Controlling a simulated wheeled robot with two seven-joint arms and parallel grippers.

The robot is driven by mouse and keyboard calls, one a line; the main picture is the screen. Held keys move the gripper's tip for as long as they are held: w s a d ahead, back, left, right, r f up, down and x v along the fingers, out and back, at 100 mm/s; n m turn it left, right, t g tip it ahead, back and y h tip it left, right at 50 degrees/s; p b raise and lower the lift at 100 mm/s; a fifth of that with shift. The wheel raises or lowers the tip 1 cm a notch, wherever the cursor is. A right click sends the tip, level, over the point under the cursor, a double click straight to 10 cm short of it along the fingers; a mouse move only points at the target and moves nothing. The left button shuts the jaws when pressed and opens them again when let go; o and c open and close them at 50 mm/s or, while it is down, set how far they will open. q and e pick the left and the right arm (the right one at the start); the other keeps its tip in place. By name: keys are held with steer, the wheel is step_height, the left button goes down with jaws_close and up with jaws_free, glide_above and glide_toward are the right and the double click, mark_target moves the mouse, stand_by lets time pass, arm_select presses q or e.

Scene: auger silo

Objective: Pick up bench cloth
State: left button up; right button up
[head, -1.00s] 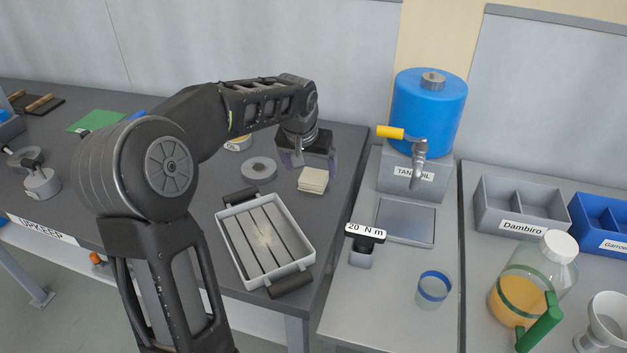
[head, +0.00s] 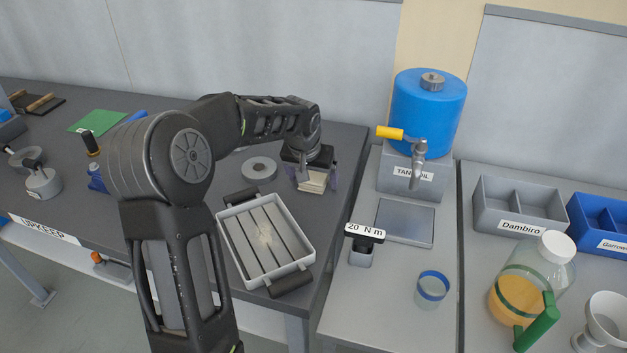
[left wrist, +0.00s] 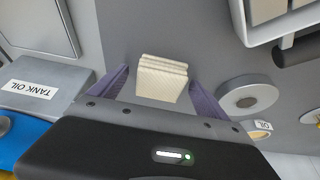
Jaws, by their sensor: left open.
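The bench cloth is a folded cream pad (head: 312,183) on the dark bench top, right of centre in the head view. In the left wrist view the cloth (left wrist: 161,78) lies between the fingertips. My left gripper (head: 317,181) is open above it, with one purple-grey finger on each side. In the left wrist view the left gripper (left wrist: 158,90) shows both fingers apart, with a gap between each finger and the cloth. The gripper's body hides part of the cloth in the head view. My right gripper is not in view.
A grey tray with dark handles (head: 304,262) stands in front of the cloth. A grey ring (head: 259,170) lies to its left. The blue tank (head: 429,108) with a yellow-handled tap stands to the right, behind a metal plate (head: 404,222).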

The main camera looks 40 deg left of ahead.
mark_target(313, 177)
arm_select(q)
steer(key=c, duration=1.4)
steer(key=shift+c, duration=0.2)
steer(key=shift+r, duration=0.1)
step_height(313, 177, up, 10)
stand_by(0.4)
